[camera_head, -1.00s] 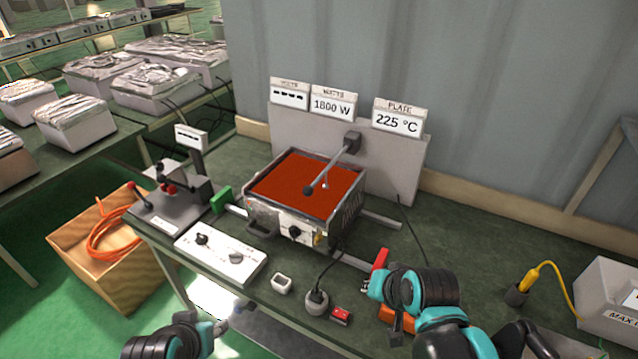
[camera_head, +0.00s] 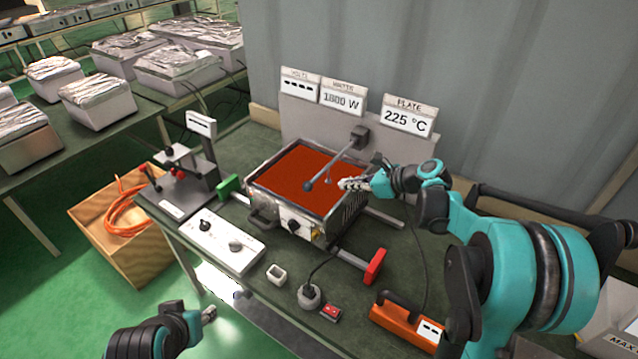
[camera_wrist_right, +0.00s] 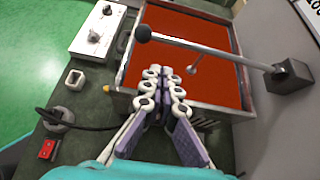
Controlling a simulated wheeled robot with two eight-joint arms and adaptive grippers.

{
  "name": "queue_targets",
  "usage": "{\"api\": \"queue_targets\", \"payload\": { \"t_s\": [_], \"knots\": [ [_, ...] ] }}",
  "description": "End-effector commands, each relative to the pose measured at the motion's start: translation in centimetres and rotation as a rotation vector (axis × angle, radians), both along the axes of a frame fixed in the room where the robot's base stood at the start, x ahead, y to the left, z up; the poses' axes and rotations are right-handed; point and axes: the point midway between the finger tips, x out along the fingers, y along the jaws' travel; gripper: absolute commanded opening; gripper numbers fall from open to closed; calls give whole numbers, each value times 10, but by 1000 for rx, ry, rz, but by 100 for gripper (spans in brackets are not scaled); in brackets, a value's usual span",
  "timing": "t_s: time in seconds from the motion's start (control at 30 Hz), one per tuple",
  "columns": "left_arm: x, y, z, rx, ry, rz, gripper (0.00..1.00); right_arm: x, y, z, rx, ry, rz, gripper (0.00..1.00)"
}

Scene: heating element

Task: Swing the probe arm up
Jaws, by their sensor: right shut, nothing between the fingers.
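The probe arm (camera_head: 330,167) is a thin grey rod with a dark ball at its free end. It runs from a dark pivot block (camera_head: 359,135) on the back panel and lies low over the red plate (camera_head: 291,176) of the heater. In the right wrist view the probe arm (camera_wrist_right: 205,46) crosses above the plate, with a short probe hanging from it. My right gripper (camera_head: 343,184) is shut and empty at the plate's right edge, near the rod but apart from it. My left gripper (camera_head: 210,313) is at the bottom left, away from the heater; its fingers are too small to judge.
Signs stand behind the heater; the plate sign (camera_head: 409,116) reads 225 °C. A white control box (camera_head: 221,243), a plugged socket (camera_head: 309,296), a red switch (camera_head: 331,312) and an orange case (camera_head: 405,322) are along the front. A red clamp handle (camera_head: 375,266) stands right of the heater.

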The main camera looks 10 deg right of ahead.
Motion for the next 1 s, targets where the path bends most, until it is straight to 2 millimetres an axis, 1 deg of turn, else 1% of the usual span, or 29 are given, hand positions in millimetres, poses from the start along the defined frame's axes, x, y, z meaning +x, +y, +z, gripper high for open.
{"api": "queue_targets", "payload": {
  "t_s": [0.13, 0.47, 0.63, 0.8, 1.0],
  "knots": [
    [0, 0, 0, 0, 0, 0, 40, 3, -2, -1, 25, 11, -13, 0],
    [0, 0, -1, 0, 0, 0, 40, 4, 0, -2, 24, 11, -11, 0],
    [0, 0, -7, 0, 0, 0, 40, 16, 13, -14, 23, 11, -8, 0],
    [0, 0, -15, 0, 0, 0, 40, 36, 33, -31, 23, 11, -8, 0],
    [0, 0, -22, 0, 0, 0, 40, 55, 51, -46, 22, 11, -10, 0]
  ]
}}
